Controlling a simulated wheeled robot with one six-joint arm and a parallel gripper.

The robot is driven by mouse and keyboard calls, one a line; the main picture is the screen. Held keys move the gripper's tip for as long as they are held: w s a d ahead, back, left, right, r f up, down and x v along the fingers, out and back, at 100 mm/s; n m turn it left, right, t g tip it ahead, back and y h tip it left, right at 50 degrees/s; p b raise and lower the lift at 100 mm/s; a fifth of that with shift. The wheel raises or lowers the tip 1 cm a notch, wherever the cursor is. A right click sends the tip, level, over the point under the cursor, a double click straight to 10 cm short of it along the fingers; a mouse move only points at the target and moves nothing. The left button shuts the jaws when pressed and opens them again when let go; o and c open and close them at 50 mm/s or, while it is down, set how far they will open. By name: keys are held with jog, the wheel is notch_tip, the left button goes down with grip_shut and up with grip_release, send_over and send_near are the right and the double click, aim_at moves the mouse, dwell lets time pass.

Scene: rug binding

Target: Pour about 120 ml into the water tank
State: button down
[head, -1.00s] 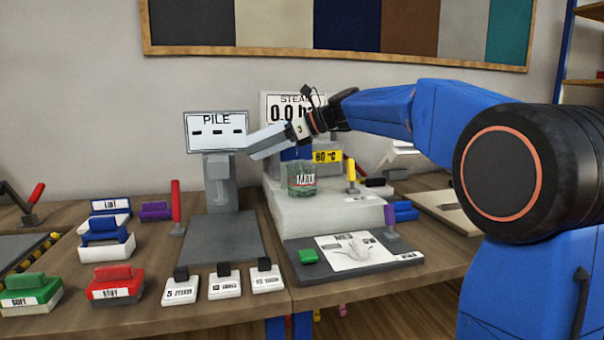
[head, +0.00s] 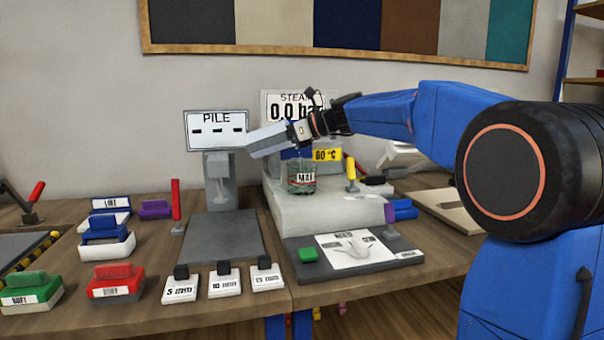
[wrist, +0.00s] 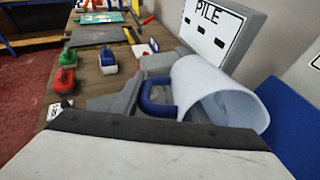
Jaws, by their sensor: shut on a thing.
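My gripper (head: 270,140) is shut on the blue handle (wrist: 156,98) of a pale, translucent jug. In the wrist view the jug (wrist: 205,85) lies tipped on its side, its open mouth facing right. The water tank (head: 302,180) is a clear, greenish container with a small label, standing on the pale steam machine (head: 325,212) just below my gripper. I cannot clearly make out a stream of liquid or read the tank's level.
The PILE display (head: 216,130) stands close left of my gripper. A yellow-handled lever (head: 351,170) stands right of the tank.

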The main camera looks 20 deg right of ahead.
jog(key=shift+s+d+r+y, duration=0.1)
jog(key=shift+d+r+y, duration=0.1)
jog(key=shift+y, duration=0.2)
dwell(0.6)
jog(key=shift+a+f, duration=0.1)
jog(key=shift+f+g+h, duration=0.25)
jog(key=shift+g+h, duration=0.2)
jog(key=shift+h, duration=0.8)
jog(key=shift+f+g+h, duration=0.25)
jog(key=shift+g+h, duration=0.2)
jog(key=shift+h, duration=0.8)
jog(key=shift+b, duration=0.3)
jog(key=shift+a+h, duration=0.1)
jog(key=shift+h, duration=0.2)
